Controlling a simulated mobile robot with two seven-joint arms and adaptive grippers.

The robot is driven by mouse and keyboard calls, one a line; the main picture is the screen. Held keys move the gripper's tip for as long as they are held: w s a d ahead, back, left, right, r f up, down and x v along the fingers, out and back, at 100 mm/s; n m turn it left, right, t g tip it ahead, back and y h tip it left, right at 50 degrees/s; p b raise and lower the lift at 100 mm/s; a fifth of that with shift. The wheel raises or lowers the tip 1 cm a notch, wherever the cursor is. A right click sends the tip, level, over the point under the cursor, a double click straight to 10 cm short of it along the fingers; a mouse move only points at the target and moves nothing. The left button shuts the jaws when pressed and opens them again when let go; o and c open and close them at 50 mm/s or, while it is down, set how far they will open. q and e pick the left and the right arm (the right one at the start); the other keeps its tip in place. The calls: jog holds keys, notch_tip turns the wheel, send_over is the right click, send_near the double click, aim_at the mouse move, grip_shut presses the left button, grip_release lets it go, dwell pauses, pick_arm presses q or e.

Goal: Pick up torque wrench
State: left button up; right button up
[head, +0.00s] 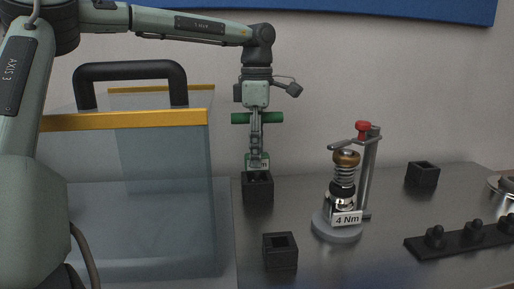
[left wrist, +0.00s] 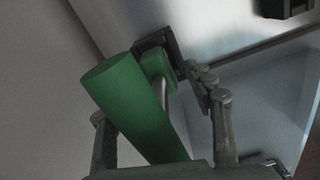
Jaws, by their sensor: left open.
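The torque wrench, as I read it, is a T-shaped tool with a green crossbar handle (head: 270,118) and a thin shaft. In the head view it stands upright, its lower end at a black square holder (head: 258,188); a small green label block sits just above that holder. My left gripper (head: 255,122) points down over the handle from above. In the left wrist view the green handle (left wrist: 130,105) lies between the open fingers of my left gripper (left wrist: 160,110). Whether a finger touches the handle cannot be told. My right gripper is not in view.
A clear bin with a yellow rim (head: 125,120) and black handle stands at left. Two other black holders (head: 280,252) (head: 423,175) sit on the metal table. A spring device labelled "4 Nm" (head: 345,190) stands right of the wrench. A black knobbed rail (head: 465,238) lies front right.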

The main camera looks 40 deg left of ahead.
aim_at(269, 117)
pick_arm(q)
grip_shut()
dwell(0.3)
notch_tip(269, 117, up, 10)
jog(key=shift+r, duration=0.1)
dwell(0.4)
